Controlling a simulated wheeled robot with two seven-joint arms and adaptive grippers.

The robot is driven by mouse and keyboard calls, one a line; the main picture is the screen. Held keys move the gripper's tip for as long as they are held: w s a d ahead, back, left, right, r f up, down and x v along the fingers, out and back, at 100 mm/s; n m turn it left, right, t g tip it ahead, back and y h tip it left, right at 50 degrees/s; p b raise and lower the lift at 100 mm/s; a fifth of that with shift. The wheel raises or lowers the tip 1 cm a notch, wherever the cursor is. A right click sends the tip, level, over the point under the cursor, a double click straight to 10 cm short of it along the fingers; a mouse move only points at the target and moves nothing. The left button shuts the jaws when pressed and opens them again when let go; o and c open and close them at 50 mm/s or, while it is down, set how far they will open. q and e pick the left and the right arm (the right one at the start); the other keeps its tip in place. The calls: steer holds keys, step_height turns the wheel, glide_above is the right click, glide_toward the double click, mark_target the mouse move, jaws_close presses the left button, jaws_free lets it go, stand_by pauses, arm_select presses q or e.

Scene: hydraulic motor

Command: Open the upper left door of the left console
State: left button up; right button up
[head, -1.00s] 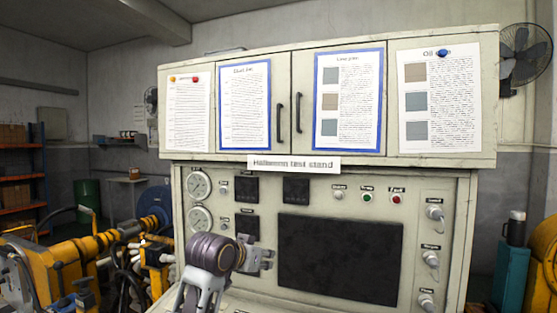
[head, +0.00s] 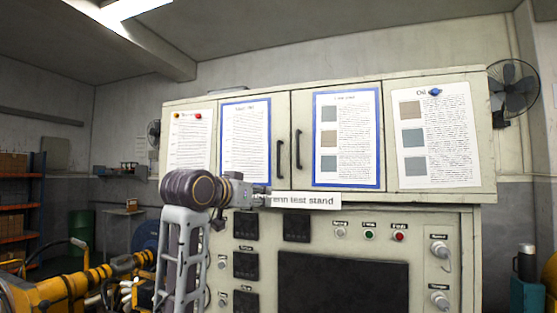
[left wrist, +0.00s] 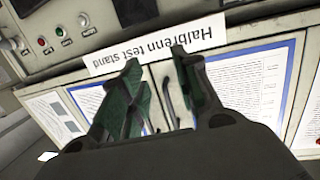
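The console's upper left door (head: 281,108) is shut. It is pale, with a blue-bordered sheet, and its dark vertical handle (head: 280,157) is near its right edge. The right door's handle (head: 298,149) stands beside it. My left gripper (head: 262,193) is just below the left door's handle, in front of the sign, and not touching the handle as far as I can tell. In the left wrist view, which is upside down, the left gripper's green-padded fingers (left wrist: 160,92) are apart, with a dark handle (left wrist: 170,102) visible between them. My right gripper is not in view.
The "test stand" sign (head: 305,200) hangs below the doors, partly hidden by my gripper. Under it is the panel with a dark screen (head: 345,280), lamps and knobs. A fan (head: 513,92) is at the right. Yellow machinery (head: 60,292) stands at lower left.

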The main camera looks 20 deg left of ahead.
arm_select(q)
steer(key=t, duration=0.2)
glide_toward(279, 172)
steer(key=s+a+r, duration=0.2)
steer(key=s+r, duration=0.1)
steer(key=r, duration=0.1)
steer(key=shift+d+r+h, duration=0.1)
steer(key=shift+r+h, duration=0.1)
steer(key=shift+h, duration=0.2)
steer(key=shift+w, duration=0.1)
steer(key=p+x, duration=0.1)
steer(key=x, duration=0.3)
steer(key=p+x, duration=0.2)
steer(key=x, duration=0.3)
steer(key=p+x, duration=0.1)
steer(key=x, duration=0.3)
steer(key=shift+w+d+f+p, duration=0.2)
steer(key=shift+w+f+p, duration=0.1)
steer(key=shift+w+p, duration=0.05)
steer(key=c, duration=0.7)
